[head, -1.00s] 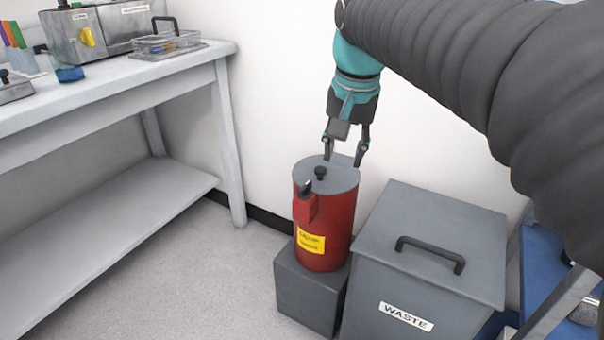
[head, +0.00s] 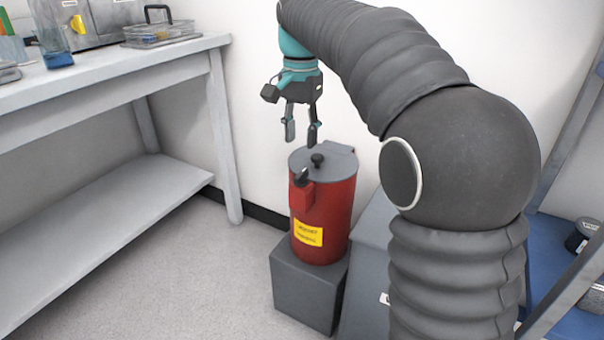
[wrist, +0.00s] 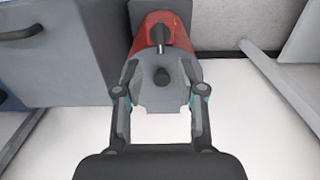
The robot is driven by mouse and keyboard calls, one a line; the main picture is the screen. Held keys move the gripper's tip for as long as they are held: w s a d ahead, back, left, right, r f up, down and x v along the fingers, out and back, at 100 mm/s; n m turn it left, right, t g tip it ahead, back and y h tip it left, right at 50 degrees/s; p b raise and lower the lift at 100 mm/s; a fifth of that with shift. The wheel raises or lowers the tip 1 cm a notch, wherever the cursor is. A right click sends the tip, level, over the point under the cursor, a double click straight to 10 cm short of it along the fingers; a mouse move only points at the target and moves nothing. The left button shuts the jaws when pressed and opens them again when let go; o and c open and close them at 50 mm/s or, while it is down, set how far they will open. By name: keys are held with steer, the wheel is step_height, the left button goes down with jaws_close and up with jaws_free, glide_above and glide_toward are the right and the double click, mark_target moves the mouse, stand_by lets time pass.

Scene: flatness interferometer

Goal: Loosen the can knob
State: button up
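The red can (head: 323,215) with a grey lid and a yellow label stands upright on a dark grey block. Its small black knob (head: 318,160) sits on top of the lid. A dark handle-like part (head: 301,177) shows at the can's front upper edge. My gripper (head: 301,140) points down above the lid, a little behind and left of the knob, with its fingers apart and nothing between them. In the wrist view the knob (wrist: 162,76) shows beyond the open fingertips, roughly centred between them. The gripper does not touch the knob.
The grey block (head: 307,290) supports the can. A grey waste bin (head: 373,235) stands to its right, mostly hidden by my arm. The wall is close behind.

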mark_target(301, 173)
step_height(301, 173, down, 9)
steer(key=shift+b, duration=1.1)
jaws_close()
steer(key=shift+d, duration=0.15)
